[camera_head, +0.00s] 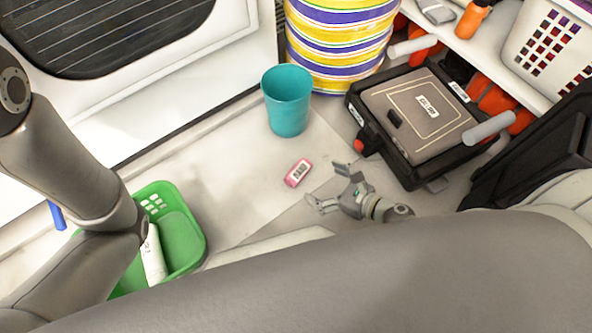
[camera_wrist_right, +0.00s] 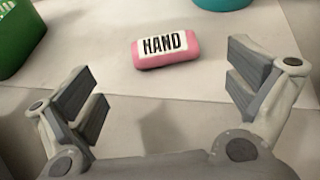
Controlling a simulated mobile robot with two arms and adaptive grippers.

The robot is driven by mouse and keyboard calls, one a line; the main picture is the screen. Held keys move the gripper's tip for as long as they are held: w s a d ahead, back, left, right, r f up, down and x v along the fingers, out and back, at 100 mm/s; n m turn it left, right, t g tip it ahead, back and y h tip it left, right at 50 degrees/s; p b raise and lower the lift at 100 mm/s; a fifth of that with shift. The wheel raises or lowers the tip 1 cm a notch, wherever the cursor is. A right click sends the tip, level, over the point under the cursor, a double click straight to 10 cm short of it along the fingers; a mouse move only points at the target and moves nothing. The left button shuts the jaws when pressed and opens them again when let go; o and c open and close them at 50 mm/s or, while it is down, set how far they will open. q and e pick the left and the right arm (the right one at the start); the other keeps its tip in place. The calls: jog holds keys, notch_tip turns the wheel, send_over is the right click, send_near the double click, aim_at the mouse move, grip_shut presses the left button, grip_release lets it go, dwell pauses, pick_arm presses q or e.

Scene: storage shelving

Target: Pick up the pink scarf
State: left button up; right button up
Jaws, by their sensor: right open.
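A small pink block (camera_head: 297,173) with a white label lies on the pale floor near the middle of the head view. In the right wrist view the pink block (camera_wrist_right: 166,49) shows the word HAND on its label. It looks like a bar rather than a folded cloth, and I see no other pink thing. My right gripper (camera_head: 325,186) is open and empty, with its fingers spread towards the block. The block lies ahead of and between the two fingers in the right wrist view, apart from both. My left gripper is not in view; only the left arm shows.
A teal cup (camera_head: 287,101) stands behind the block. A green basket (camera_head: 190,226) is at the lower left, partly behind my left arm. A black case (camera_head: 414,171) lies at the right, beside a striped drum (camera_head: 338,45). Floor around the block is clear.

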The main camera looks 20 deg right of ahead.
aim_at(300, 171)
jog(key=b+x, duration=0.1)
jog(key=x, duration=0.3)
jog(key=shift+w+a+f, duration=0.15)
jog(key=shift+w, duration=0.05)
jog(key=b+x, duration=0.2)
jog(key=x, duration=0.2)
jog(key=shift+w+b, duration=0.2)
jog(key=shift+b, duration=0.1)
jog(key=shift+w+a+f, duration=0.15)
jog(key=shift+w+a, duration=0.15)
jog(key=shift+w, duration=0.05)
jog(key=shift+c, duration=0.3)
jog(key=c, duration=0.7)
